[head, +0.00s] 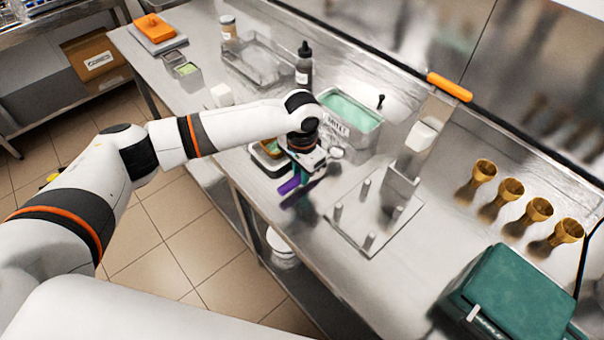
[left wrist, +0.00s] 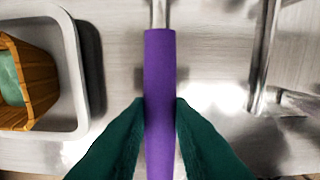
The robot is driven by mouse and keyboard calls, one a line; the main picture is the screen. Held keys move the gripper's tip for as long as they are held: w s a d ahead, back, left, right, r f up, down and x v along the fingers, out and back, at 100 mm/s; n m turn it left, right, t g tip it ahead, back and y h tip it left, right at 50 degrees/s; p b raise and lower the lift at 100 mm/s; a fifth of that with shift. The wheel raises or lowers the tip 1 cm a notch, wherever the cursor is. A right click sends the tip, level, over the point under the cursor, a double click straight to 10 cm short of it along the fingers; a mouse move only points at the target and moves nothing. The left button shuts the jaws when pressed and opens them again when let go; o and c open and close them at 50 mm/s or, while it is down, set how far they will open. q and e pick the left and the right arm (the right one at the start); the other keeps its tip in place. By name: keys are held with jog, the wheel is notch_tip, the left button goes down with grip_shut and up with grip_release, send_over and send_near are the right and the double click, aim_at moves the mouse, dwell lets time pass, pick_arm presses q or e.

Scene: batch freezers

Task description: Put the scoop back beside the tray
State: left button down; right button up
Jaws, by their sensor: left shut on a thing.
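The scoop's purple handle (head: 289,186) is in my left gripper (head: 300,172) over the steel counter. In the left wrist view the green fingers (left wrist: 160,110) are shut on the purple handle (left wrist: 160,75), one on each side. Its metal shaft (left wrist: 159,14) runs out of the top of the picture, so the scoop's head is hidden there. A shadow beside the handle suggests it is held above the counter. A grey tray (left wrist: 80,75) with an orange-brown cup of green ice cream lies left of the handle; it shows partly behind my gripper in the head view (head: 262,163). My right gripper is out of view.
A metal stand with pegs (head: 350,236) is right of my gripper. Behind are a pan of green ice cream (head: 373,127) and a dark bottle (head: 304,66). Several golden cones (head: 511,189) stand at right, near a green box (head: 515,285). Counter between stand and cones looks clear.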

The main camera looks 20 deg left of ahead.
pick_arm(q)
jog(key=shift+f, duration=1)
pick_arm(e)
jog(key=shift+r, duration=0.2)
pick_arm(q)
jog(key=shift+f, duration=0.1)
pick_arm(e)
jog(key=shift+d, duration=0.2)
pick_arm(q)
jog(key=c, duration=1.3)
grip_release()
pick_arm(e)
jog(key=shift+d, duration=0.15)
pick_arm(q)
notch_tip(320, 180, up, 12)
jog(key=shift+d+r+b, duration=0.1)
jog(key=shift+r+b, duration=0.1)
jog(key=shift+b, duration=0.7)
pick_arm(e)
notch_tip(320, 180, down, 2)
